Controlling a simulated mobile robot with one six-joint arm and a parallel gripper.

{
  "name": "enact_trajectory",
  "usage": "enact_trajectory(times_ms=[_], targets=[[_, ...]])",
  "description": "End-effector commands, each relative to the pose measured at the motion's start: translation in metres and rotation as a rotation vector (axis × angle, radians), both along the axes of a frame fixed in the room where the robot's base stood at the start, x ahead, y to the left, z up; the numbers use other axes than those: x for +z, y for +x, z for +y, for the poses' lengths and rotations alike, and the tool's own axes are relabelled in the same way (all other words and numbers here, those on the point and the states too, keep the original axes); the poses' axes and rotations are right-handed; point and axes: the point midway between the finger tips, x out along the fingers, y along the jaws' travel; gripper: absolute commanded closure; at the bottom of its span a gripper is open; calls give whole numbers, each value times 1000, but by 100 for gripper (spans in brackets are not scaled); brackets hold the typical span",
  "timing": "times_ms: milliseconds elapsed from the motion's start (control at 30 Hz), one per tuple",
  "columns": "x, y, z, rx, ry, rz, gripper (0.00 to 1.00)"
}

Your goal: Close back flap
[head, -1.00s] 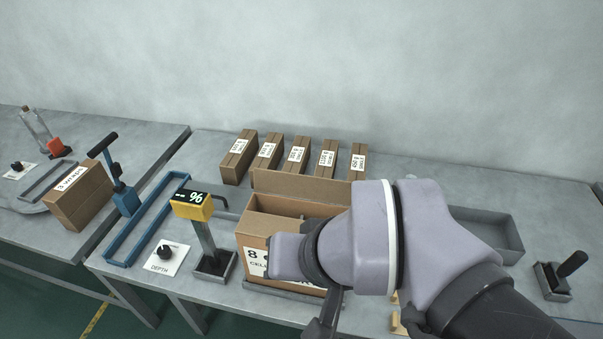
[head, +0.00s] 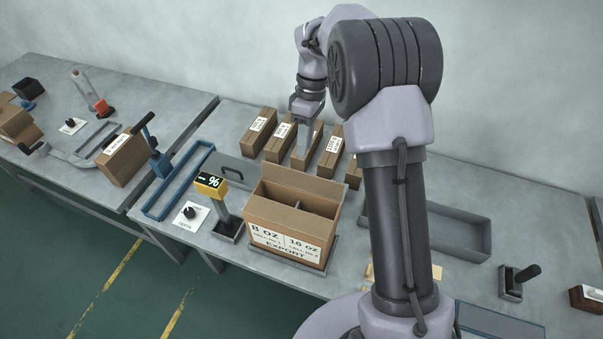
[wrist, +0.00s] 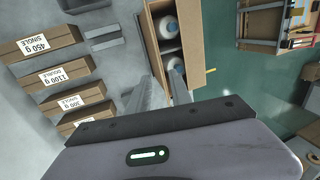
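The open brown carton (head: 288,225) stands on a grey tray on the bench, its label facing the front. Its back flap (head: 303,178) stands raised along the rear edge. In the wrist view the carton (wrist: 200,40) is at the top centre, with white and blue rounded items (wrist: 168,27) inside. My gripper (head: 303,150) points down behind the carton, over the row of small boxes, apart from the flap. In the wrist view my gripper's fingers (wrist: 160,80) lie close together near the carton's back side; nothing shows held. Whether they fully meet is unclear.
Several small labelled boxes (head: 258,132) stand in a row behind the carton, close to my gripper. A yellow display post (head: 211,183) is left of the carton. A blue frame (head: 180,180) lies farther left. A grey tray (head: 460,225) is to the right.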

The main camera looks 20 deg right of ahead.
Motion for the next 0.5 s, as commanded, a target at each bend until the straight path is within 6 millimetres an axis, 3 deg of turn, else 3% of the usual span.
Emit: enact_trajectory(times_ms=[33, 200, 333, 500], targets=[[-18, -4, 2, 0, 0, 4, 75], [-61, -13, 9, 0, -1, 1, 75], [-86, -18, 13, -1, -1, 1, 75], [-103, -22, 15, -1, -1, -1, 75]])
